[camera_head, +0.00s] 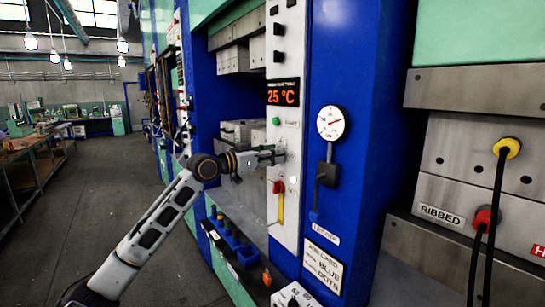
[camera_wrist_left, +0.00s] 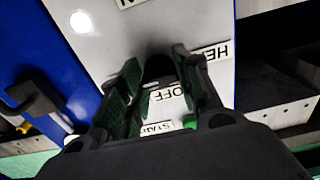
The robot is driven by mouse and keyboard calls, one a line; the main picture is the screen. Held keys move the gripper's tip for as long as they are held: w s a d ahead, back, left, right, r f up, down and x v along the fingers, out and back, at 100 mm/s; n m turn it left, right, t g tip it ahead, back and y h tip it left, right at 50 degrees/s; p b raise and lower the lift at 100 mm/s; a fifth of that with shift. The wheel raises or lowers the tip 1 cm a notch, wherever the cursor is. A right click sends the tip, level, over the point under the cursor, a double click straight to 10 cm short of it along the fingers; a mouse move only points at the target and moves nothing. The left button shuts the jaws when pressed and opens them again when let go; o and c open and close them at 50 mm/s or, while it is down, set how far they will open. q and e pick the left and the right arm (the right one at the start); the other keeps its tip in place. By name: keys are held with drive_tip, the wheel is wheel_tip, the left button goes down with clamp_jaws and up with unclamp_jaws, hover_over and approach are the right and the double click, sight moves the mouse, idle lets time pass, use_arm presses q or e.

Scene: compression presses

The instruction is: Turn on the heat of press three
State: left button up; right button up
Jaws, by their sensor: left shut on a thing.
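The press has a white control panel (camera_head: 288,110) with a red display (camera_head: 283,94) reading 25 °C. A green button (camera_head: 277,121) sits below the display. My left gripper (camera_head: 277,155) reaches in from the left and is at the panel below this button. In the left wrist view my left gripper (camera_wrist_left: 157,70) is shut on a dark knob (camera_wrist_left: 158,68), mostly hidden between the fingers. A label starting "HE" (camera_wrist_left: 213,52) and an "OFF" label (camera_wrist_left: 167,93) lie by the knob. My right gripper is not in view.
A red-topped yellow lever (camera_head: 280,200) hangs below the gripper. A round gauge (camera_head: 331,123) and a dark handle (camera_head: 327,172) are on the blue frame to the right. Another machine with cables (camera_head: 490,200) stands at the far right. The floor at left is open.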

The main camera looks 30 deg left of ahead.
use_arm(q)
drive_tip(key=shift+f, duration=0.1)
drive_tip(key=o, duration=1)
drive_tip(key=shift+s+a, duration=0.1)
drive_tip(key=shift+s, duration=0.05)
drive_tip(key=shift+v, duration=5.85)
